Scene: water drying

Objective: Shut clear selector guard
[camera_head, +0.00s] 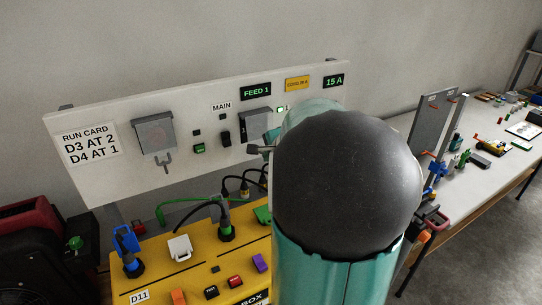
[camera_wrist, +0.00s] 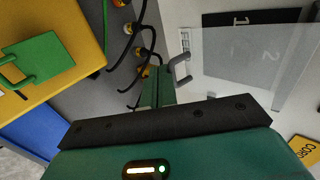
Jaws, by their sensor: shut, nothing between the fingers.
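The clear selector guard (camera_wrist: 225,85) is a see-through pane in the wrist view. It lies in front of a dark selector plate (camera_wrist: 250,35) marked 1 and 2, and looks skewed to it. I cannot tell whether it sits flush. A grey handle (camera_wrist: 181,70) stands at the guard's left edge. My gripper (camera_wrist: 158,80) is shut and empty, with its green fingers just left of the handle. I cannot tell whether they touch. In the head view the selector plate (camera_head: 255,122) shows partly beside my arm, which hides most of the gripper.
The white panel (camera_head: 90,180) also holds a run card (camera_head: 88,143), a grey covered box (camera_head: 155,135) and a MAIN switch (camera_head: 226,138). Below it is a yellow box (camera_head: 190,265) with plugs and cables (camera_head: 235,185). A cluttered bench (camera_head: 480,170) extends right.

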